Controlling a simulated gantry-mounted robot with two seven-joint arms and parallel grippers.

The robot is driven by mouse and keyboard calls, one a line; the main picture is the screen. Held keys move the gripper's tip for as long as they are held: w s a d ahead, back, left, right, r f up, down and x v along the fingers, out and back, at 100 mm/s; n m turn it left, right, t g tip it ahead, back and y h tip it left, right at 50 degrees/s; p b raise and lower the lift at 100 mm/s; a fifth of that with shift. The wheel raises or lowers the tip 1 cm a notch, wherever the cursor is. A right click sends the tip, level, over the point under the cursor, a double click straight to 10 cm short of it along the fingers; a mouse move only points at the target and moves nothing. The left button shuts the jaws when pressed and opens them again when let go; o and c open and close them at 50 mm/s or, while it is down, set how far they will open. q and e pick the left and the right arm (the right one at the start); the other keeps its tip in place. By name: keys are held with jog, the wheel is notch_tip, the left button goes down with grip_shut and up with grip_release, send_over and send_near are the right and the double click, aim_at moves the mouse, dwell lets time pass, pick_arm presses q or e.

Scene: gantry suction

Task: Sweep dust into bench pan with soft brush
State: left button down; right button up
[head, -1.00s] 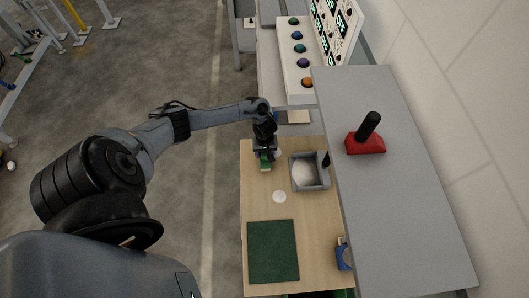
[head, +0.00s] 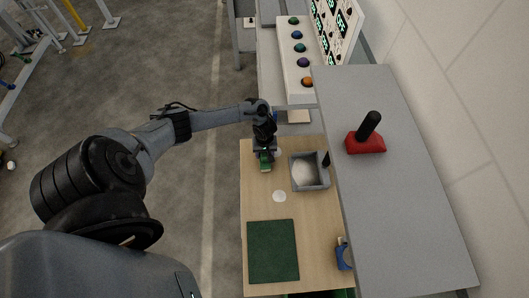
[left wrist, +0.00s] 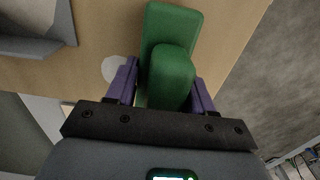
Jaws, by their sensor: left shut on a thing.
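My left gripper (left wrist: 163,92) is shut on a green brush (left wrist: 172,30), with a purple finger on each side of its rounded handle. In the head view the brush (head: 265,168) is at the upper left of the wooden bench top, under the gripper (head: 265,152). I cannot tell whether it touches the bench. A round whitish dust patch (head: 279,196) lies on the bench below and right of the brush; part of it shows in the left wrist view (left wrist: 112,68). The grey pan (head: 325,183) stands right of the brush with pale stuff inside. My right gripper is not in view.
A dark green mat (head: 272,251) lies on the near part of the bench (head: 310,225). A grey shelf (head: 400,200) overhangs the right side, carrying a red block with a black handle (head: 367,143). A blue object (head: 344,255) sits at the shelf's edge. Coloured buttons (head: 298,48) are beyond.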

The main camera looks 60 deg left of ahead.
pick_arm(q)
jog(key=shift+w+d+p, duration=0.3)
jog(key=shift+d+p, duration=0.25)
jog(key=shift+w+d+f+p, duration=0.1)
jog(key=shift+w+d+p, duration=0.3)
jog(key=shift+d, duration=0.3)
jog(key=shift+w+d+f+p, duration=0.1)
jog(key=shift+w+d+p, duration=0.1)
jog(key=shift+d+p, duration=0.45)
jog(key=shift+w+d+f+p, duration=0.1)
jog(key=shift+w+d+p, duration=0.2)
jog(key=shift+d, duration=0.5)
jog(key=shift+w+d+r+p, duration=0.15)
jog(key=shift+w+d+p, duration=0.1)
jog(key=shift+d+p, duration=0.4)
jog(key=shift+w+d+r+p, duration=0.15)
jog(key=shift+w+d+p, duration=0.15)
jog(key=shift+d, duration=0.5)
jog(key=shift+w+d+r+p, duration=0.1)
jog(key=shift+w+d+p, duration=0.25)
jog(key=shift+d, duration=0.3)
jog(key=shift+w, duration=0.45)
